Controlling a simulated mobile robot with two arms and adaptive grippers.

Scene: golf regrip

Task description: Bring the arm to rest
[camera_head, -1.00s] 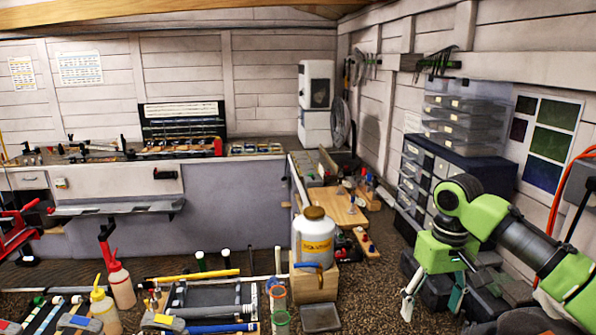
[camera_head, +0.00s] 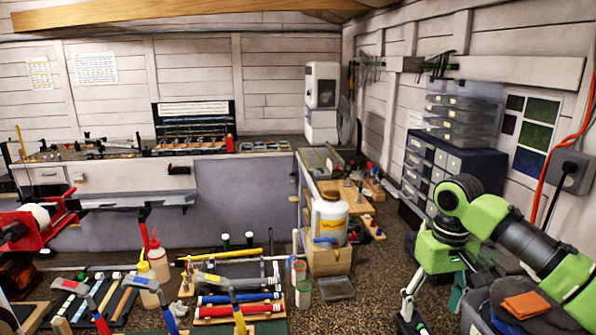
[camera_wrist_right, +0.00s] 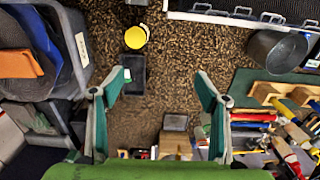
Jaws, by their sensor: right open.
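My right arm comes in from the right edge of the head view, green and black, with the forearm bent down at the elbow. My right gripper (camera_head: 432,304) hangs below it, pointing down over the dark speckled floor. My left arm and gripper do not show.
A grey bin with an orange cloth (camera_head: 527,304) stands close beside the right gripper. A white jug (camera_head: 330,218) stands on a wooden block. Drawer units (camera_head: 455,155) line the right wall.

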